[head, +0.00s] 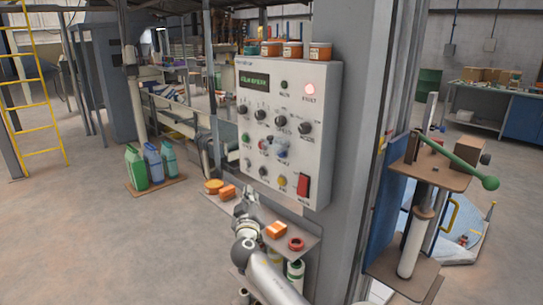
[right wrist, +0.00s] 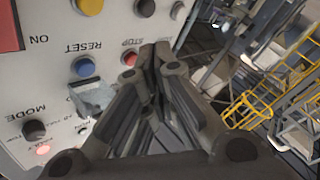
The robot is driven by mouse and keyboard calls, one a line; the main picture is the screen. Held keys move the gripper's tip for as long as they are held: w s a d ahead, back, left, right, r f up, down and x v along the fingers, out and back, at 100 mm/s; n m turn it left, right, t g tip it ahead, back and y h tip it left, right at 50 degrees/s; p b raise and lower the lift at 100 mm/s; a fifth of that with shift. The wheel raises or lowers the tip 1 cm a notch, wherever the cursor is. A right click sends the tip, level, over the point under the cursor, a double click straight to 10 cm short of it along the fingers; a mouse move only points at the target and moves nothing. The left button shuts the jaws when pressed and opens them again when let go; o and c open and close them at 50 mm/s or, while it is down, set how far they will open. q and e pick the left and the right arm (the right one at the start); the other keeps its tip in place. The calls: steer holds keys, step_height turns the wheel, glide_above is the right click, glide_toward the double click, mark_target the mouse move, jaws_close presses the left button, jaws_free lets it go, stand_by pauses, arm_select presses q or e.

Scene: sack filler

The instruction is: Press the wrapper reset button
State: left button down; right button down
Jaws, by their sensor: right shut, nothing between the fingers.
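The grey control panel (head: 287,110) is on a column and carries several knobs and buttons. The blue button (head: 281,153) labelled RESET sits in its lower half; it also shows upside down in the right wrist view (right wrist: 83,67). A clear hinged-looking cover (right wrist: 92,97) is beside it. The red STOP button (right wrist: 128,59) is next to it. My right gripper (head: 248,193) is shut and empty, below the panel's lower left; its fingertips (right wrist: 156,58) appear just beyond the STOP button in the wrist view. Whether they touch the panel cannot be told. My left gripper is out of view.
The red FAULT lamp (head: 310,89) is lit. A yellow button (head: 282,181) and a red switch (head: 303,186) are low on the panel. A small shelf (head: 305,232) with orange items juts out below. A green-knobbed lever stand (head: 433,180) is at right. Open floor lies left.

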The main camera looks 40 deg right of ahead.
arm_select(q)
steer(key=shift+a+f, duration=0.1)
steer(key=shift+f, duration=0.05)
arm_select(e)
step_height(320, 180, up, 11)
steer(key=m+t+h, duration=0.1)
steer(key=m+h, duration=0.1)
steer(key=shift+w+h, duration=0.15)
steer(key=shift+h, duration=0.15)
